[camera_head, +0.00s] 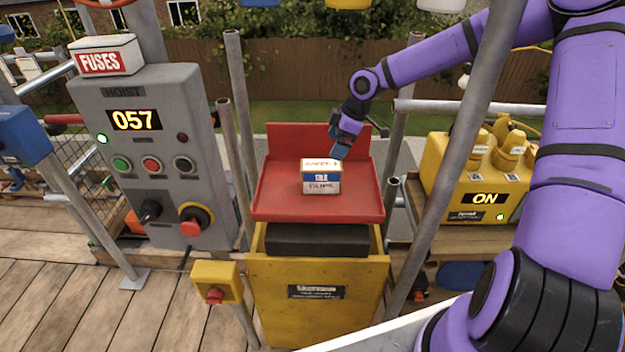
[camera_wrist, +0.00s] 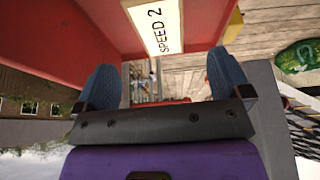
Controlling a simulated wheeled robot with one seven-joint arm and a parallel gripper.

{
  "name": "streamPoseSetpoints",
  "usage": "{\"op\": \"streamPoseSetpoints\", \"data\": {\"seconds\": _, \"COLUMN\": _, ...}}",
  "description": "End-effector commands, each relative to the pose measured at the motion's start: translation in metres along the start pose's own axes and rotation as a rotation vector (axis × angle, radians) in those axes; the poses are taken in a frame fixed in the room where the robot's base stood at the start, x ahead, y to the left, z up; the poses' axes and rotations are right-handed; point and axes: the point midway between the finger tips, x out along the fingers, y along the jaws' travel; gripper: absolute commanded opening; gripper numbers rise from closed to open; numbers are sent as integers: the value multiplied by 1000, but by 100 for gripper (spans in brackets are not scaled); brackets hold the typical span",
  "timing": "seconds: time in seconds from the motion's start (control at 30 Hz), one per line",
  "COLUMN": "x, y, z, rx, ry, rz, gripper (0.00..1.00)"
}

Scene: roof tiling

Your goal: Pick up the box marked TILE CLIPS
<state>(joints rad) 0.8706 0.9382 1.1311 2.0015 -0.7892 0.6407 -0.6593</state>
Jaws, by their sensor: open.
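A small white box with a blue band (camera_head: 321,178) stands upright on the red tray (camera_head: 275,200). Its small print is only partly readable; the word on the blue band looks like TILE. My gripper (camera_head: 340,148) is above and just behind the box, a little to its right, apart from it, with its tip tilted down. In the wrist view my gripper (camera_wrist: 165,82) has its two blue fingers spread wide with nothing between them. The box cannot be made out in the wrist view.
The red tray has a raised back wall and sits on a yellow bin (camera_head: 318,270). A grey hoist panel (camera_head: 150,165) with a FUSES box (camera_head: 105,55) stands left, a yellow ON unit (camera_head: 470,180) right. Poles flank the tray. A SPEED 2 label (camera_wrist: 157,25) shows close to the wrist camera.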

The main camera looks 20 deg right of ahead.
Motion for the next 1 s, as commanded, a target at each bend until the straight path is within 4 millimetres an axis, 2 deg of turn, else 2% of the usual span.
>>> {"op": "streamPoseSetpoints", "data": {"seconds": 0.2, "x": 34, "y": -1, "z": -1, "rx": -2, "ry": 0, "rz": -3, "gripper": 96}}
{"op": "streamPoseSetpoints", "data": {"seconds": 0.47, "x": 51, "y": 0, "z": -1, "rx": -1, "ry": 0, "rz": -2, "gripper": 96}}
{"op": "streamPoseSetpoints", "data": {"seconds": 0.73, "x": 87, "y": 0, "z": -3, "rx": -1, "ry": 0, "rz": -3, "gripper": 96}}
{"op": "streamPoseSetpoints", "data": {"seconds": 1.0, "x": 99, "y": 0, "z": -3, "rx": 0, "ry": -1, "rz": -1, "gripper": 96}}
